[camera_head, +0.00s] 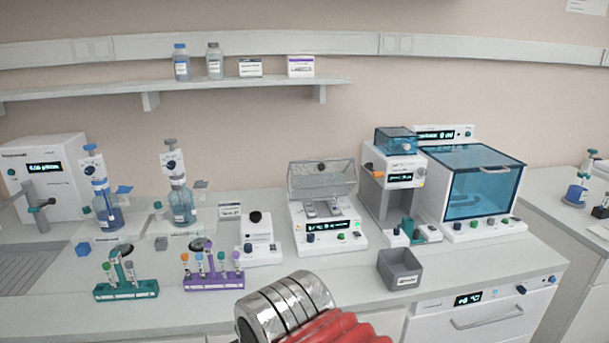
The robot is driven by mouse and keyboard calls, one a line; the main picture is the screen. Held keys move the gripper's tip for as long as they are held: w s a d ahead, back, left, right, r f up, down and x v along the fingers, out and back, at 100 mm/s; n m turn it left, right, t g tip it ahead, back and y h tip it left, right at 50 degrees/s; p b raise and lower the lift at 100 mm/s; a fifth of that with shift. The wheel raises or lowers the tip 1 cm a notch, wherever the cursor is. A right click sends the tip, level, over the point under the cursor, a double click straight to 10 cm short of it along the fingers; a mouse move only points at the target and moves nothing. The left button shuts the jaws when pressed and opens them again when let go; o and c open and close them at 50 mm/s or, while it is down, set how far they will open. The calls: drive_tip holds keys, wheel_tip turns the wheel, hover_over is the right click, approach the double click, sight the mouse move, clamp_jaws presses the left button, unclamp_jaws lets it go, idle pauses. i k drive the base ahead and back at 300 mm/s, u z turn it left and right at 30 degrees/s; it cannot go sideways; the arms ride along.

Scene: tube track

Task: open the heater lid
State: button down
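The most likely heater is a white bench unit (330,232) in the middle of the counter, with a lit display and knobs on its front; I cannot read its label. Its clear grey lid (322,182) is raised and tilted up at the back, with a small dark knob on it. The light block area below the lid is exposed. My gripper is not in view. A silver ringed and red ribbed part of my arm shows at the bottom centre, in front of the counter edge.
Left of the unit stand a small white mixer (261,247), a purple tube rack (213,282) and a green rack (126,290). To the right are a grey bin (400,269), a device with a small blue lid (396,142) and a blue-windowed cabinet (481,187). A shelf (180,86) runs behind.

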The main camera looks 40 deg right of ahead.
sight(311, 185)
drive_tip(key=u, duration=1.4)
drive_tip(key=k, duration=1.2)
drive_tip(key=z, duration=0.6)
drive_tip(key=i, duration=1)
drive_tip(key=z, duration=0.05)
